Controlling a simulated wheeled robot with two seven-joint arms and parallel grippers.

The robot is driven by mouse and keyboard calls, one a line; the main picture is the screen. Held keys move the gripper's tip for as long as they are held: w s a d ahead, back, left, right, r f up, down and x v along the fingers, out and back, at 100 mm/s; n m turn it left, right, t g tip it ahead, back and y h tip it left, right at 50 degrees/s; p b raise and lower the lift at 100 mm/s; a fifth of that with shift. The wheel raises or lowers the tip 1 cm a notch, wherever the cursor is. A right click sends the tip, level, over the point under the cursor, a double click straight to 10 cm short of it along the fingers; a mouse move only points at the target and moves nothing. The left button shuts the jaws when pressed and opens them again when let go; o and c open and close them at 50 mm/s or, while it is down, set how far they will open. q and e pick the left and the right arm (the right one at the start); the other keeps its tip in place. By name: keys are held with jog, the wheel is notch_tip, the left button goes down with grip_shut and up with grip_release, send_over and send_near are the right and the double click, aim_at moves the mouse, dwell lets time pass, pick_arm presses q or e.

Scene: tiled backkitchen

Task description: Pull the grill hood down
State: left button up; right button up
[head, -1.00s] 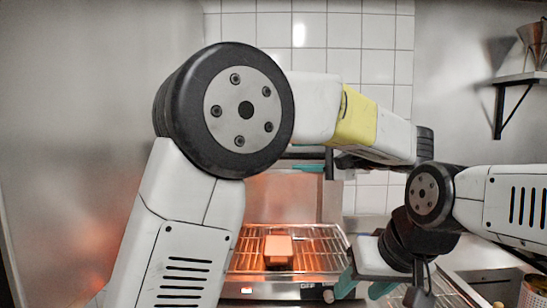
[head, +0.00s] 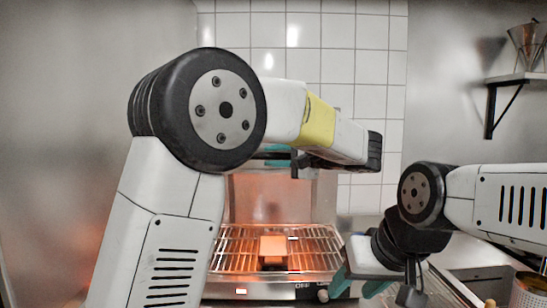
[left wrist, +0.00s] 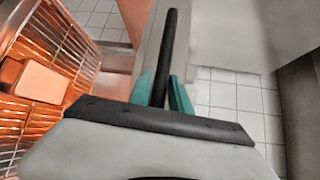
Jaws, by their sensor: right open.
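The grill (head: 300,290) stands at the back with its wire rack glowing orange and a tan block (head: 273,250) on the rack. Its raised hood is mostly hidden behind my left arm in the head view. In the left wrist view a dark bar, which looks like the hood's handle (left wrist: 170,45), runs between the teal fingers of my left gripper (left wrist: 163,95), which appear shut on it. In the head view only a little of those teal fingers shows below my forearm. My right gripper (head: 357,288) is open and empty, low in front of the grill's right corner.
A wall shelf (head: 520,77) with a metal funnel-like item (head: 528,42) is at the upper right. A metal container (head: 527,293) stands at the lower right on the counter. A steel wall closes off the left, and white tiles are behind.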

pick_arm(q)
grip_shut()
dwell(1.1)
